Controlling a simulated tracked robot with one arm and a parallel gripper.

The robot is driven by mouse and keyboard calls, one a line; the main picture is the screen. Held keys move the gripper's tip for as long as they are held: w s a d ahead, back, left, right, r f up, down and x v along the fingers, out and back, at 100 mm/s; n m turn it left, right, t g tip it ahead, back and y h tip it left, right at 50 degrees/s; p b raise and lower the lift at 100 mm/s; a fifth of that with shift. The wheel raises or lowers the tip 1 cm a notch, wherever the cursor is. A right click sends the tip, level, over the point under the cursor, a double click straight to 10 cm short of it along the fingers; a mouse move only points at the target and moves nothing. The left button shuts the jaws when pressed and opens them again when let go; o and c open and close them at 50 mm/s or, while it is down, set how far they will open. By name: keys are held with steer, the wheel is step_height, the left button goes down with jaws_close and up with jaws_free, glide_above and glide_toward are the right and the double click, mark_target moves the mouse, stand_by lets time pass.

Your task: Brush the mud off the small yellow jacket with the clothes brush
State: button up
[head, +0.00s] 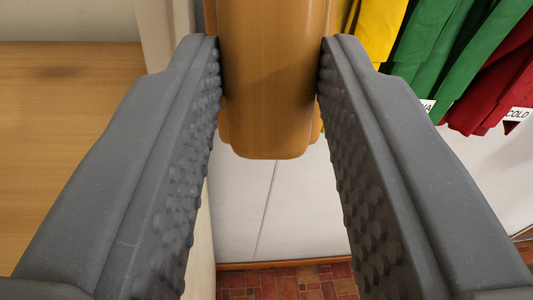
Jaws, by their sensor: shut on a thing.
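My gripper (270,62) reaches up the picture from the bottom, with its two grey studded fingers on either side of a wooden piece. It is shut on the wooden clothes brush (272,100), whose smooth rounded end points toward me. The bristles are not in view. Part of a yellow garment (378,28), which looks like the yellow jacket, hangs behind the brush and just right of it. Most of the garment is hidden or out of frame, and I cannot see any mud on it. I cannot tell whether the brush touches it.
A green garment (437,45) and a dark red garment (498,80) hang to the right, with small white labels, one reading "COLD". A white wall (240,210) stands behind, above a red tiled floor (285,283). A wooden surface (70,110) fills the left.

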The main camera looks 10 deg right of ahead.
mark_target(267, 84)
steer(key=shift+w+d+f+b, duration=0.15)
steer(key=shift+w+f+b, duration=0.5)
steer(key=shift+w, duration=0.4)
steer(key=shift+w+d+f+b, duration=0.15)
steer(key=shift+w+f+b, duration=0.25)
steer(key=shift+w+b, duration=0.55)
steer(key=shift+w+d+f+b, duration=0.15)
steer(key=shift+w+f+b, duration=0.45)
steer(key=shift+w, duration=0.5)
steer(key=shift+w+d+r, duration=0.1)
steer(key=shift+w+d, duration=0.05)
steer(key=shift+w, duration=0.8)
steer(key=d+r+b, duration=0.2)
steer(key=d+b, duration=0.1)
steer(key=d, duration=0.4)
steer(key=shift+s+d, duration=0.3)
steer(key=shift+d, duration=0.05)
steer(key=shift+w+a+r+p, duration=0.1)
steer(key=shift+a+r+p, duration=0.05)
steer(key=shift+a+p, duration=0.75)
jaws_close()
steer(key=shift+w+a+p, duration=0.2)
steer(key=shift+a+p, duration=1)
steer(key=shift+p, duration=0.05)
